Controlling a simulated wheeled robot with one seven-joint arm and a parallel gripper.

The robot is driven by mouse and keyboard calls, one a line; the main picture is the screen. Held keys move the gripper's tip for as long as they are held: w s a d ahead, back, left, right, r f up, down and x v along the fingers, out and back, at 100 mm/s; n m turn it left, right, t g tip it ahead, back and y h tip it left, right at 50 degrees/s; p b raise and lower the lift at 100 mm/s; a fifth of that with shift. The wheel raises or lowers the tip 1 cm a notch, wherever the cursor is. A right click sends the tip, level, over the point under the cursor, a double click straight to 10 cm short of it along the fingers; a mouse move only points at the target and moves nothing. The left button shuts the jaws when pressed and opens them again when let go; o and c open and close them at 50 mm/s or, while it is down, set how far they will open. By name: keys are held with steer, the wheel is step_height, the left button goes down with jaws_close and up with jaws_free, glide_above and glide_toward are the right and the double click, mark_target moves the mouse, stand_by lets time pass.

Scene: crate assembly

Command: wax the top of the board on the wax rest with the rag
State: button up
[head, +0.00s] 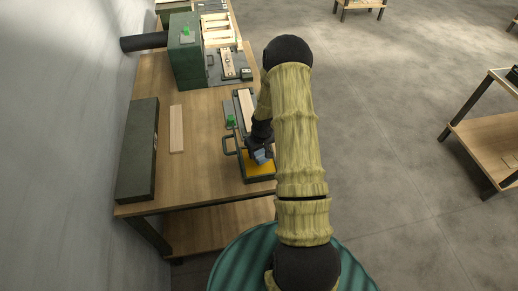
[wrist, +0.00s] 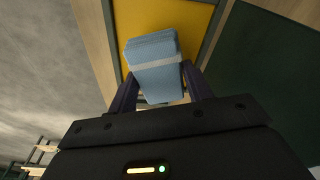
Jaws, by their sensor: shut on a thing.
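My gripper (head: 260,147) is shut on a folded blue rag (head: 262,156). In the wrist view the rag (wrist: 153,62) sits between the two fingers of my gripper (wrist: 162,92), with a pale band across it. The rag is over a yellow surface (head: 262,170) in a dark-rimmed tray on the bench; this yellow surface (wrist: 185,15) also shows behind the rag in the wrist view. I cannot tell whether rag and yellow surface touch. A pale board (head: 244,106) lies on a dark rest just beyond the tray, partly hidden by my arm.
A long dark green box (head: 138,150) stands at the left of the wooden bench (head: 200,190). A loose pale board (head: 176,129) lies beside it. A green machine (head: 185,58) with a dark pipe stands at the back. Bare bench top lies between the loose board and the tray.

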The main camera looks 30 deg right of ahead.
mark_target(260, 153)
steer(key=shift+f+b, duration=0.45)
steer(key=shift+f, duration=0.75)
steer(key=shift+f+b, duration=0.35)
steer(key=shift+f, duration=0.1)
stand_by(0.4)
steer(key=shift+s+f, duration=0.1)
stand_by(1.5)
steer(key=shift+r+p, duration=1.95)
steer(key=shift+r, duration=1.65)
steer(key=shift+f, duration=0.1)
